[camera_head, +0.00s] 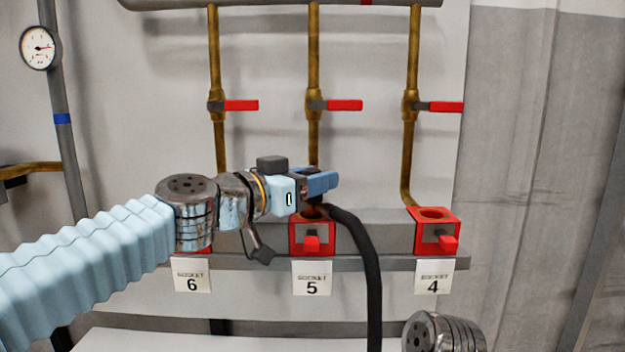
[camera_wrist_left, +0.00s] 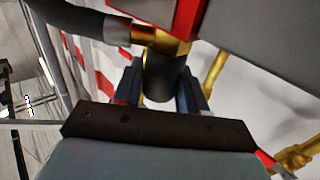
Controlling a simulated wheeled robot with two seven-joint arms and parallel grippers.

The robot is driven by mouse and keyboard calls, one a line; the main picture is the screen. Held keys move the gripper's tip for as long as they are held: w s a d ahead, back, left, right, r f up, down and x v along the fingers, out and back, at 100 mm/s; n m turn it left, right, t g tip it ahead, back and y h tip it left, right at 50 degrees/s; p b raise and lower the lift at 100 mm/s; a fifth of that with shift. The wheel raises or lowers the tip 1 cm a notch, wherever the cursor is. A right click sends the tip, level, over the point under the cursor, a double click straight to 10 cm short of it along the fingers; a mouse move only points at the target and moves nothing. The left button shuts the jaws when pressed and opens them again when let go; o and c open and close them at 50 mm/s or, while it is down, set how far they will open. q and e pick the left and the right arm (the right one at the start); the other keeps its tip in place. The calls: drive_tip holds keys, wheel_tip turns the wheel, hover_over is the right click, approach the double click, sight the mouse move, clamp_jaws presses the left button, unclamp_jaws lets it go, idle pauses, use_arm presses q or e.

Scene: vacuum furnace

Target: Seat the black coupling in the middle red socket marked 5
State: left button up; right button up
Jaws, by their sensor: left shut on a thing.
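The red socket marked 5 (camera_head: 299,236) is the middle one on the grey rail, with a white label (camera_head: 312,277) below it. My left gripper (camera_head: 320,184) is right above this socket, pointing right. It is shut on the black coupling, a dark cylinder with a brass collar (camera_wrist_left: 165,80) between the blue fingers in the left wrist view. The head view mostly hides the coupling behind the gripper; its lower end is at the socket's top opening. I cannot tell how deep it sits. A black hose (camera_head: 373,270) curves away right and down. My right gripper is out of view.
An open red socket marked 4 (camera_head: 436,214) is to the right; socket 6, by its label (camera_head: 192,275), is mostly behind my left arm. Brass pipes with red-handled valves (camera_head: 335,105) rise behind. A gauge (camera_head: 38,47) is at upper left.

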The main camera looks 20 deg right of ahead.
use_arm(q)
drive_tip(key=shift+f, duration=0.1)
drive_tip(key=o, duration=1.3)
drive_tip(key=b+v, duration=0.4)
drive_tip(key=v, duration=0.9)
drive_tip(key=shift+s+a+b, duration=0.2)
drive_tip(key=shift+a+b, duration=0.1)
drive_tip(key=shift+a, duration=0.05)
